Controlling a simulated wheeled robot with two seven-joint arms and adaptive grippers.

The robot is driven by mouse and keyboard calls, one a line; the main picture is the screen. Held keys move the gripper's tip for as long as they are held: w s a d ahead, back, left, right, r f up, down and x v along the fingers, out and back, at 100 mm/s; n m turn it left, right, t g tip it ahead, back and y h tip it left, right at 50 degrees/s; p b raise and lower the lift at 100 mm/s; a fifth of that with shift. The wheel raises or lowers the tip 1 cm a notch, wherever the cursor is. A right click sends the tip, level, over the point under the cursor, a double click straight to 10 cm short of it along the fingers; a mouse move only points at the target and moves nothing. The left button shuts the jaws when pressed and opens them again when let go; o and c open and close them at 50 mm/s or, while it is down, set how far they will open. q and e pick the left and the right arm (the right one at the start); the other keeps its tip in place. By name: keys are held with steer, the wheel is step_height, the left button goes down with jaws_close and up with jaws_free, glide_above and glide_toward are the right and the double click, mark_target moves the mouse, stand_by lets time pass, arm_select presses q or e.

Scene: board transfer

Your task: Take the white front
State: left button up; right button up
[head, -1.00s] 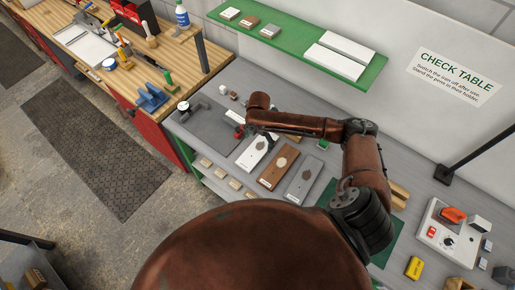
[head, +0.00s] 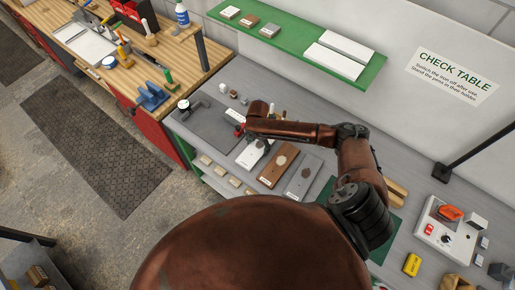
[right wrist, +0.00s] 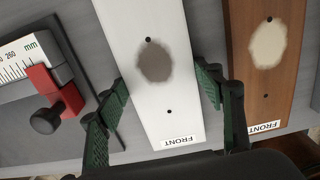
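The white front (right wrist: 150,60) is a flat board with a grey-brown patch, two dark holes and a "FRONT" label. In the head view, the white front (head: 249,158) lies on the grey bench, left of the brown front (head: 278,165) and the grey front (head: 304,180), partly hidden by my right arm. In the right wrist view, my right gripper (right wrist: 162,96) is open, with one green finger at each side of the white front; I cannot tell whether they touch it. In the head view, the right gripper (head: 264,141) is partly hidden by its arm. My left gripper is not in view.
A ruler device with a red stop (right wrist: 60,93) stands close to the left finger. The brown front (right wrist: 268,50) lies close to the right finger. A green shelf (head: 300,32) with white boards is above the bench. A switch box (head: 445,228) stands at the right.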

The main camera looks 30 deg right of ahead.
steer(key=c, duration=0.8)
